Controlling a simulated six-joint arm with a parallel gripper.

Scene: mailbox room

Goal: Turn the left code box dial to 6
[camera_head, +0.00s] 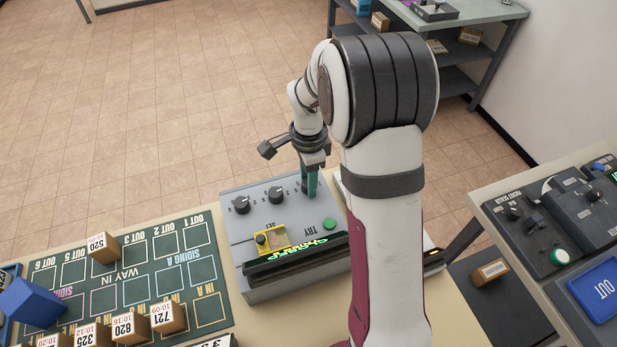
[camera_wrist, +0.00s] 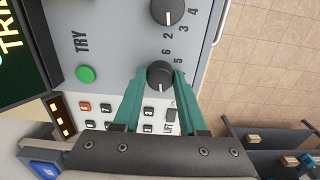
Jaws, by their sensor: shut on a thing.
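The grey code box (camera_head: 238,268) stands on the table with a row of black dials on top. The left dial (camera_head: 240,205) and the middle dial (camera_head: 276,195) are uncovered in the head view. My gripper (camera_head: 311,190) points down at the right end of the row, above the green TRY button (camera_head: 330,223) in the picture. In the wrist view my gripper (camera_wrist: 160,72) has its teal fingers shut on the sides of the right dial (camera_wrist: 160,75). This dial's white mark points toward the picture's bottom. The numbers around it are partly hidden. A neighbouring dial (camera_wrist: 167,11) is apart from the fingers.
A yellow piece (camera_head: 270,238) and a lit display (camera_head: 300,249) are on the box's near side. A green siding board (camera_head: 135,300) with wooden numbered blocks (camera_head: 104,247) lies left. Another control table (camera_head: 560,220) stands right. Floor beyond the box is clear.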

